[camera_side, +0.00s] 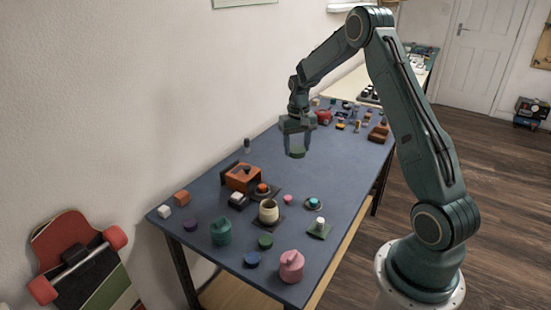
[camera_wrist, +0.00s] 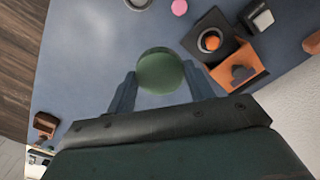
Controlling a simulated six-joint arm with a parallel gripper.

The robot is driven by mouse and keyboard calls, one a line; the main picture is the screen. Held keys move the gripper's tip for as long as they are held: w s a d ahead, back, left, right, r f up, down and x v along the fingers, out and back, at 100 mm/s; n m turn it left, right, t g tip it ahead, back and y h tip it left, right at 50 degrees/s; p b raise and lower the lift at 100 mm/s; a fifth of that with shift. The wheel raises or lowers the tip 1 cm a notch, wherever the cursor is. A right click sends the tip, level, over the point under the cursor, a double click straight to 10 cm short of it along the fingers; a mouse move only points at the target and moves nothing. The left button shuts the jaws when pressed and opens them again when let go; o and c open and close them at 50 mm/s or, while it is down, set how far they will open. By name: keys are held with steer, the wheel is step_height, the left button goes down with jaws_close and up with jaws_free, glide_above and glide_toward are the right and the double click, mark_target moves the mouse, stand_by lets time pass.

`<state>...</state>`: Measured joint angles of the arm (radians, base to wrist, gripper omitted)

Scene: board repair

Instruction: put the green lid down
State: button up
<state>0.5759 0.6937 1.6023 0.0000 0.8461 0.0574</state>
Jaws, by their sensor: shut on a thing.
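My gripper (camera_side: 296,146) is shut on the green lid (camera_side: 297,154) and holds it above the blue table (camera_side: 330,182). In the wrist view the lid is a round green disc (camera_wrist: 160,72) between the two fingers of my gripper (camera_wrist: 160,80). In the side view only a little of the lid shows at the fingertips. The lid's height above the table is hard to judge.
An orange box (camera_side: 240,178) stands near the wall side. A cream cup (camera_side: 268,211), a green pot (camera_side: 220,232) and a pink pot (camera_side: 291,266) stand at the near end. Several small items lie at the far end. The table's middle is clear.

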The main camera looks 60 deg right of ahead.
glide_above(295, 190)
step_height(295, 190, down, 11)
steer(key=shift+a+r, duration=0.1)
steer(key=shift+r, duration=0.05)
steer(key=shift+f, duration=2.1)
steer(key=shift+f, duration=0.1)
steer(key=o, duration=0.8)
step_height(295, 190, up, 12)
steer(key=shift+r, duration=0.15)
